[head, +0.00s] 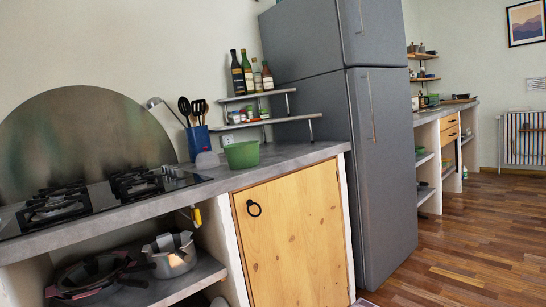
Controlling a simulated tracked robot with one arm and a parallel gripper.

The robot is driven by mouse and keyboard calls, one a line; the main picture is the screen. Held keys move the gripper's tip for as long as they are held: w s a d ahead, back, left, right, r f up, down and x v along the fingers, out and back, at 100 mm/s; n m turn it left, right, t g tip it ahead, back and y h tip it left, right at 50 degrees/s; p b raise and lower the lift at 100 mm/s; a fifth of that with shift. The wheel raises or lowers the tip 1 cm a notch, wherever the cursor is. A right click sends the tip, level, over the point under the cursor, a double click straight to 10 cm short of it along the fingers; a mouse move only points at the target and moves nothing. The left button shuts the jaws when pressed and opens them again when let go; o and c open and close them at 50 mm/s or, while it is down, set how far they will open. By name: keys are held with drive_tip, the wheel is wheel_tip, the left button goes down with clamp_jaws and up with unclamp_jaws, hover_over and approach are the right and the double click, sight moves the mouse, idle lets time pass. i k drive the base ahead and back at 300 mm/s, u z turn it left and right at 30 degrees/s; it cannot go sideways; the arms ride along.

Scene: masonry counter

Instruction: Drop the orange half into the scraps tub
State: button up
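I cannot make out an orange half anywhere in the head view. My gripper is not in view, so its state does not show.
A blue utensil holder (198,143) and a pale grey object (207,159) stand left of the tub. A black gas hob (95,198) is further left. Shelves with bottles (247,73) hang behind. A tall grey fridge (385,170) stands right; wooden floor (470,240) is clear.

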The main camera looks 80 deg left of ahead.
sight(248, 164)
drive_tip(key=z, duration=0.4)
drive_tip(key=i, duration=0.5)
drive_tip(key=u, duration=1.75)
